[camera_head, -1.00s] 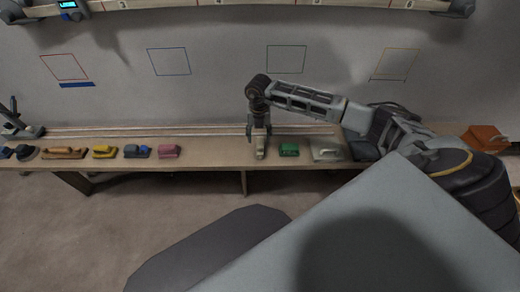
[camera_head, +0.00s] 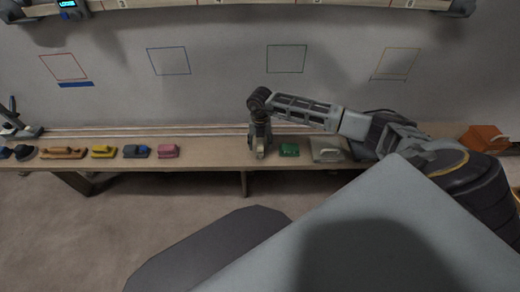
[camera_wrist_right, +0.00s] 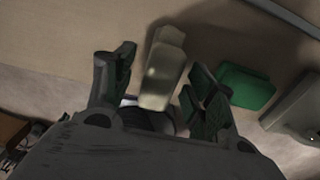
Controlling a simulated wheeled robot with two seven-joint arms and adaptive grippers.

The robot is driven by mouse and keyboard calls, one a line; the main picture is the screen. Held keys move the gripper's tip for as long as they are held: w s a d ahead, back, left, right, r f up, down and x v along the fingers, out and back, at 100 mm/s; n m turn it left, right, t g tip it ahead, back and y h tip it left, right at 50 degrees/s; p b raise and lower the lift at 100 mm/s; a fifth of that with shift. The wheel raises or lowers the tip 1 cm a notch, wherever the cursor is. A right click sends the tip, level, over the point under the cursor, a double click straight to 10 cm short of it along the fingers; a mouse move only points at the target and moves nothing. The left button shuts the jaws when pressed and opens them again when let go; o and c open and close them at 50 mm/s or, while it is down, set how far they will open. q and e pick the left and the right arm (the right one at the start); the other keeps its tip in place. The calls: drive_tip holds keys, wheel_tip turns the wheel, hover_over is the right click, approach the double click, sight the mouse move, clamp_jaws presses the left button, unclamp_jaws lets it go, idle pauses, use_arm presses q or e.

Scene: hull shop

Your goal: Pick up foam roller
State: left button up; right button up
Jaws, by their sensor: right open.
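A pale cream, long object (camera_wrist_right: 164,72), which I take to be the foam roller, lies on the bench between the fingers of my right gripper (camera_wrist_right: 160,68). In the head view the right gripper (camera_head: 259,150) points down at the bench, and the cream object is mostly hidden there. My left gripper does not show.
A green block (camera_head: 289,150) is close on the right, then a pale grey trowel-like tool (camera_head: 327,152). A pink block (camera_head: 168,151), blue block (camera_head: 137,151), yellow block (camera_head: 104,151) and wooden tool (camera_head: 63,153) line the bench (camera_head: 212,154) leftward. An orange object (camera_head: 484,138) is far right.

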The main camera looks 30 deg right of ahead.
sight(260, 142)
drive_tip(key=shift+c, duration=0.3)
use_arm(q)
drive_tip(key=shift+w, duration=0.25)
use_arm(e)
drive_tip(key=c, duration=1.1)
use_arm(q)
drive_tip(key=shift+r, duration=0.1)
use_arm(e)
drive_tip(key=shift+r, duration=0.1)
drive_tip(key=shift+r, duration=0.35)
wheel_tip(260, 142, up, 8)
drive_tip(key=shift+f+p, duration=0.1)
drive_tip(key=shift+p, duration=0.45)
drive_tip(key=shift+r, duration=0.7)
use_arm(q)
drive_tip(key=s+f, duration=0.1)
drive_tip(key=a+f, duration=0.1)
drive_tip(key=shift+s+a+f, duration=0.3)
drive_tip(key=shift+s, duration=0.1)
